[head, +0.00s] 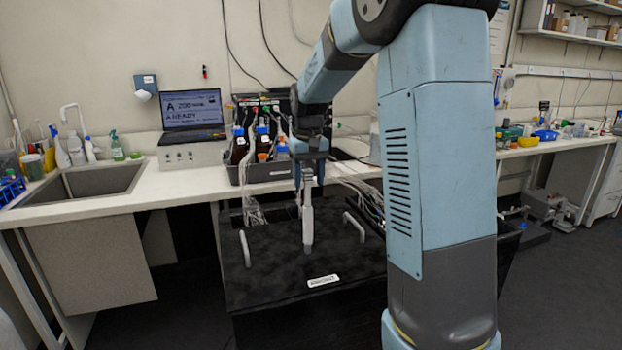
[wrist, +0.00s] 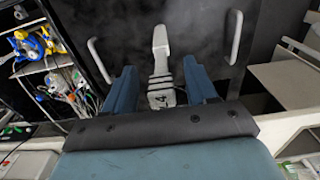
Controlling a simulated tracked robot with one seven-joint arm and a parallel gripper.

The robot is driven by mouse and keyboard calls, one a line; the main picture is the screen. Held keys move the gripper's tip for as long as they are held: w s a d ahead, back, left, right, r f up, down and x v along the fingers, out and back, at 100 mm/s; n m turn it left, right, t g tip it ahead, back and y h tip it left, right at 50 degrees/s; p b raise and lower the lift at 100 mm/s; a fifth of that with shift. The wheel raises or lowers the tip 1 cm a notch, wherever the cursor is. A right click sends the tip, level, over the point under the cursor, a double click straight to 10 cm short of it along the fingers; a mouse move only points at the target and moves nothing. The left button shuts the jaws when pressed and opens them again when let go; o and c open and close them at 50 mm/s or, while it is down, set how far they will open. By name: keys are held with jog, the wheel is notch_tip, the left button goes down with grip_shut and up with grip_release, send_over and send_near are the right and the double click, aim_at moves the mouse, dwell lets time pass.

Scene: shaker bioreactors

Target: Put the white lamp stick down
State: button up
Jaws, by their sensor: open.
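The white lamp stick (head: 308,222) shows below my gripper (head: 309,182) in the head view, long and narrow, in front of the black lid (head: 270,280). In the wrist view the lamp stick (wrist: 160,48) runs up the picture from between the fingers, over the dark lid (wrist: 195,25). My gripper (wrist: 160,85) is open, with one finger on each side of the stick's ribbed near end and visible gaps between. I cannot tell whether the stick's far end touches the lid.
Two pale handles, left (head: 245,248) and right (head: 353,226), rise from the lid on either side of the stick. Behind, a rack with bottles (head: 262,150) and hanging tubes stands on the white bench, beside a laptop (head: 192,110) and a sink (head: 85,182).

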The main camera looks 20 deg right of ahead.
notch_tip(320, 180, up, 11)
jog(key=s+a+r+t, duration=0.2)
jog(key=s+t, duration=0.1)
jog(key=s, duration=1.4)
jog(key=s+f+t, duration=0.1)
jog(key=s+f, duration=0.2)
jog(key=s, duration=0.4)
jog(key=s+f+t, duration=0.1)
jog(key=s+f, duration=0.3)
jog(key=s, duration=0.3)
jog(key=shift+s+a, duration=0.15)
jog(key=shift+f, duration=0.1)
